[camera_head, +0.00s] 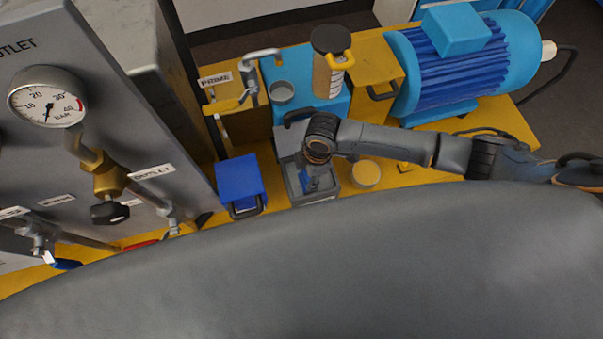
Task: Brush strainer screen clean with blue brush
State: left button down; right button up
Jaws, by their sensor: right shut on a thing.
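My right gripper (312,168) reaches in from the right and points down into an open grey box (329,196). It is shut on a small blue thing (307,182), which looks like the blue brush; the wrist and fingers hide much of it. I cannot tell whether the brush touches anything inside the box. The strainer screen cannot be made out for sure; it may be inside the box, behind the gripper. My left gripper is not in view.
A blue box with a handle (240,182) stands left of the grey box. A round tan-topped container (366,174) stands right. Behind are a pump with a clear cylinder (328,80) and a blue motor (460,62). A gauge panel (100,140) bounds the left; a large grey surface fills the foreground.

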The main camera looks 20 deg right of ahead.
jog(key=shift+d+f, duration=0.1)
jog(key=shift+d, duration=0.65)
jog(key=shift+d, duration=0.1)
jog(key=shift+d+p, duration=0.8)
jog(key=shift+d, duration=1)
jog(key=shift+w+a, duration=0.1)
jog(key=shift+a, duration=0.05)
jog(key=shift+a, duration=1.9)
jog(key=shift+s+f, duration=0.1)
jog(key=shift+s, duration=0.1)
